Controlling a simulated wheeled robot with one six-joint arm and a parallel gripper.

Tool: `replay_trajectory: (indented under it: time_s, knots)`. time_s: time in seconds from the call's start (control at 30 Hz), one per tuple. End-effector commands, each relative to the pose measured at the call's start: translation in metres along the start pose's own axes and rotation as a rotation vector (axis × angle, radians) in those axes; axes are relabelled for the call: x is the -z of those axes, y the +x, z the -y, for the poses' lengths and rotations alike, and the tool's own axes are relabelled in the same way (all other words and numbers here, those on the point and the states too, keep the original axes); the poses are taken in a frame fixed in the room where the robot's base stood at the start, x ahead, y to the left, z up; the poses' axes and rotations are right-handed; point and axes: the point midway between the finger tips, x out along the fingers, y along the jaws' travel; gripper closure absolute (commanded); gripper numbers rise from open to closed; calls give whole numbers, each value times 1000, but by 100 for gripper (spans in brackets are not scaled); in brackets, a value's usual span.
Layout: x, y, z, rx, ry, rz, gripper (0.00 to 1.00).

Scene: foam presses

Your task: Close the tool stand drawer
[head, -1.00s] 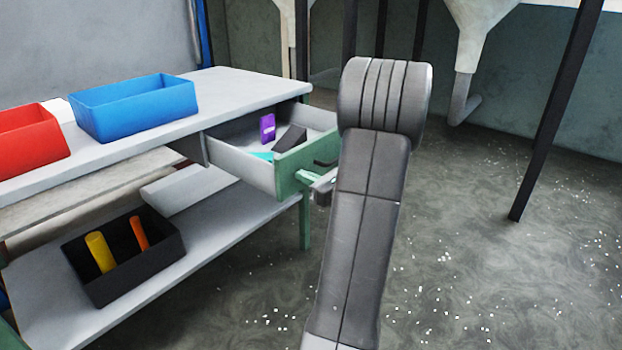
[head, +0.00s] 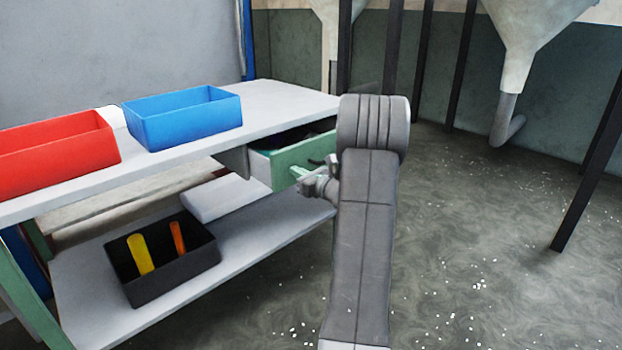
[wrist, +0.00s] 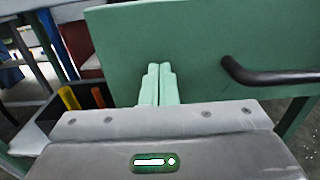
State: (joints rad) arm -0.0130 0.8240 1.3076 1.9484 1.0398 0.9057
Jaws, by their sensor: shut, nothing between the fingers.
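The tool stand drawer (head: 296,156) has a green front and sits under the right end of the stand's top. It is still partly out, with a narrow dark gap above its front. In the wrist view the green drawer front (wrist: 190,45) fills much of the picture, with its black handle (wrist: 262,76) to the right. My gripper (head: 297,174) is shut and empty, its green fingers pointing at the drawer front. In the wrist view the fingertips (wrist: 159,70) are together at the front, left of the handle; whether they touch it I cannot tell. The drawer's contents are mostly hidden.
A blue bin (head: 185,120) and a red bin (head: 60,155) stand on the stand's top (head: 285,100). A black box (head: 170,280) with a yellow and an orange tool is on the lower shelf (head: 260,235). Open floor (head: 470,260) lies to the right.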

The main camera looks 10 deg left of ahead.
Motion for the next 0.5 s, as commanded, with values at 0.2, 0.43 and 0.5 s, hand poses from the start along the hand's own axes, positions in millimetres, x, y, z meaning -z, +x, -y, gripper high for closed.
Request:
replay_trajectory:
  time_s: [0.2,0.43,0.5]
  knots:
    - [-1,43,-1,-2,0,1,100]
    - [0,80,0,-2,0,1,100]
    - [0,90,0,-1,-1,0,100]
